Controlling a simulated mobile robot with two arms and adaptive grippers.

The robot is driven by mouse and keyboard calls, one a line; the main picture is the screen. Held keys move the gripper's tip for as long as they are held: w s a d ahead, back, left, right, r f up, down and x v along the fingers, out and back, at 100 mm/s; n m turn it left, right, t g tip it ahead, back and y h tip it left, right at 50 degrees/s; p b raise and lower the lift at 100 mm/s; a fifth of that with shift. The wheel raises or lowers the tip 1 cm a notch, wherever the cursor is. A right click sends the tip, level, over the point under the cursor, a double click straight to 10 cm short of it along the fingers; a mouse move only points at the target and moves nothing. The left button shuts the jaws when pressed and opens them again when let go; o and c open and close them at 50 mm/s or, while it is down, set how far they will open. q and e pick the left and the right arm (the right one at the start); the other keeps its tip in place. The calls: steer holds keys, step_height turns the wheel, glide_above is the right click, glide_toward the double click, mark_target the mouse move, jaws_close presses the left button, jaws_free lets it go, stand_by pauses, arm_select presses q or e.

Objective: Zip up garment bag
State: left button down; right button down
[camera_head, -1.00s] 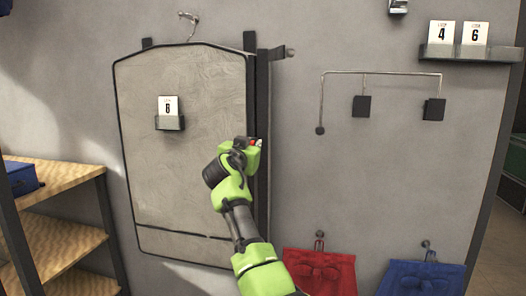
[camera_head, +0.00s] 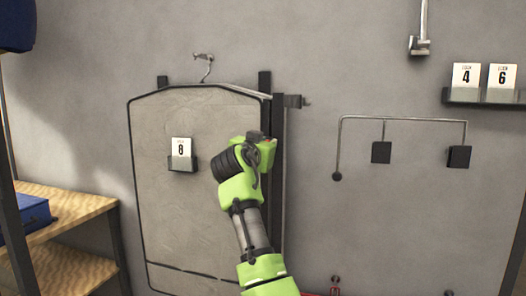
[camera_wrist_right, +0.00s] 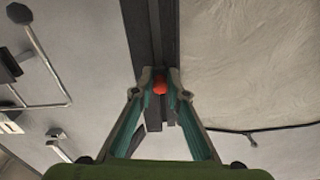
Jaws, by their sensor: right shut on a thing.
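The grey garment bag (camera_head: 205,215) with black edging hangs flat against the wall from a metal hook (camera_head: 205,68). A dark vertical strip (camera_head: 278,190) runs down its right side. My right gripper (camera_head: 266,138) is at the upper part of that right edge, below the bag's top right corner. In the right wrist view my right gripper (camera_wrist_right: 160,80) is shut on a small red pull (camera_wrist_right: 159,88), set against the dark strip. The bag's pale fabric (camera_wrist_right: 240,60) shows beside it. My wrist and forearm hide part of the bag's right side. My left gripper is not in view.
A card marked 8 (camera_head: 181,147) sits in a holder on the bag. A bent wall rod (camera_head: 400,119) with two black blocks and a shelf (camera_head: 495,97) with cards 4 and 6 are to the right. Wooden shelves (camera_head: 70,215) with a blue box (camera_head: 25,215) stand at left.

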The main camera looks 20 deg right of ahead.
steer(key=shift+r, duration=0.95)
steer(key=c, duration=2)
jaws_free()
steer(key=shift+f, duration=0.1)
step_height(320, 180, up, 10)
